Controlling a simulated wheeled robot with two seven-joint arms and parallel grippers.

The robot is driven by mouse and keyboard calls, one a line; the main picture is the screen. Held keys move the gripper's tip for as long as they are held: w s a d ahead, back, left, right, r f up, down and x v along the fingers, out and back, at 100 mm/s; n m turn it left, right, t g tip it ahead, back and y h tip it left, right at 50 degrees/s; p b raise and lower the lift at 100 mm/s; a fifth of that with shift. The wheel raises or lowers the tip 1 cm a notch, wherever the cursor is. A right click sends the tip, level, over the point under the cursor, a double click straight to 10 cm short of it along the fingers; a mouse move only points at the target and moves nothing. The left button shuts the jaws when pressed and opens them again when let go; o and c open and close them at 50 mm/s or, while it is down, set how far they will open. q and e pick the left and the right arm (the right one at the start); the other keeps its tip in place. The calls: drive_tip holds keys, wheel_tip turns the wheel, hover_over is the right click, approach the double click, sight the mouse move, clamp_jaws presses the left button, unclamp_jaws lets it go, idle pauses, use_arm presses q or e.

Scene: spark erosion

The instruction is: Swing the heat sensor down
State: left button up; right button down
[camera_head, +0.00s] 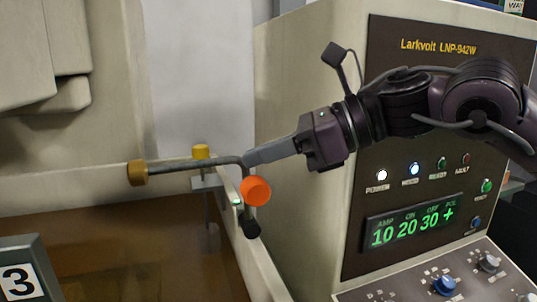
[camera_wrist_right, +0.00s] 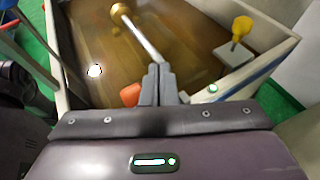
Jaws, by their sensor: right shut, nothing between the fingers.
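What looks like the heat sensor is a thin metal rod (camera_head: 195,165) with a brass tip, held roughly level above the tank's brown liquid. It bends down at its right end, near an orange round knob (camera_head: 256,191) at the tank wall. My right gripper (camera_head: 247,159) is shut and empty, its fingertips at the rod's bend; I cannot tell if they touch. In the right wrist view the shut fingers (camera_wrist_right: 157,70) are by the near end of the rod (camera_wrist_right: 140,35), with the orange knob (camera_wrist_right: 130,94) to their left. My left gripper is not in view.
The tank (camera_head: 265,268) holds brown liquid. A yellow-capped float (camera_head: 201,152) stands on a bracket at its wall, close to the rod. A machine cabinet (camera_head: 310,225) with a lit display rises right of the tank. A block marked 3 (camera_head: 18,282) is at lower left.

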drive_tip(key=shift+s+a+b, duration=0.2)
drive_tip(key=shift+a+b, duration=0.15)
drive_tip(key=shift+a, duration=0.25)
drive_tip(key=s+a+f+n+h+b, duration=0.1)
drive_tip(key=s+a+f+h+b, duration=0.1)
drive_tip(key=a+f, duration=0.8)
drive_tip(key=shift+s+a+t+h+b, duration=0.35)
drive_tip(key=shift+s+a+h, duration=0.55)
drive_tip(key=shift+h, duration=0.2)
drive_tip(key=shift+a, duration=0.15)
